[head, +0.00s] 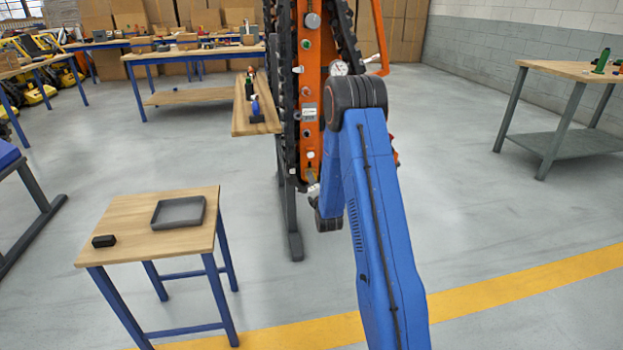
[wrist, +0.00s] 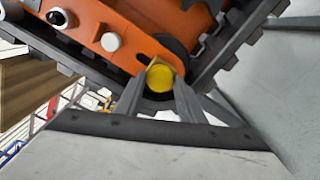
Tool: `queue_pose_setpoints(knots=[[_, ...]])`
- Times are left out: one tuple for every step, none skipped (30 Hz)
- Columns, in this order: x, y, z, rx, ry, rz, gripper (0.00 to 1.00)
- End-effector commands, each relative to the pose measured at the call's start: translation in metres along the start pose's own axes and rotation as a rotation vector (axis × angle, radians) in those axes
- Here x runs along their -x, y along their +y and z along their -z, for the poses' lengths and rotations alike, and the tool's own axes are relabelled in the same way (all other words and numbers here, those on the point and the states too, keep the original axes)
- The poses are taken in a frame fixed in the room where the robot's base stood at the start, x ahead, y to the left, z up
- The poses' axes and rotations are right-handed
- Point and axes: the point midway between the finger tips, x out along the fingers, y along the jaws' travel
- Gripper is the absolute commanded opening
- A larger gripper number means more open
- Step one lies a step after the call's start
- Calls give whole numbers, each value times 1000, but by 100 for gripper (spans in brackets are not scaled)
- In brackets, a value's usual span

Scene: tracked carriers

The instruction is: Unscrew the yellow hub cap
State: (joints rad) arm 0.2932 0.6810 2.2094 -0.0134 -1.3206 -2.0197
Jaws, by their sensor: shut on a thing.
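The yellow hub cap (wrist: 159,79) is in the middle of the wrist view, at the lower end of the orange carrier side plate (wrist: 110,20). The two grey fingers of my gripper (wrist: 160,93) close on it from both sides. The cap still sits against the carrier, and a dark round part shows behind it. Whether its thread is loose I cannot tell. In the head view the orange tracked carrier (head: 309,150) stands upright, and my blue arm reaches to its lower end. The cap is not clear there.
A wooden shelf (head: 243,124) with small items stands beside the carrier. A workbench (head: 560,68) is at the right. Open floor lies between.

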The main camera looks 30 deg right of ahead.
Motion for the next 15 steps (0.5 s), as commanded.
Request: queue_pose_setpoints(knots=[[0, 0, 0, 0, 0, 0, 17], [0, 0, 0, -1, 0, 0, 17], [0, 0, 0, -1, 0, 0, 17], [0, 0, 0, -1, 0, 0, 17], [0, 0, 0, -1, 0, 0, 17], [1, 0, 0, -1, 0, 0, 17], [1, 0, 0, -1, 0, 0, 17], [2, 0, 0, -2, 0, 0, 17], [3, 0, 0, -2, 0, 0, 17], [4, 0, 0, -2, 0, 1, 17], [5, 0, 0, -2, 0, 1, 17], [6, 0, 0, -2, 0, 1, 17], [7, 0, 0, -2, 1, 1, 17], [7, 0, 0, -2, 0, 1, 17], [8, 0, 0, -2, 1, 1, 17]])
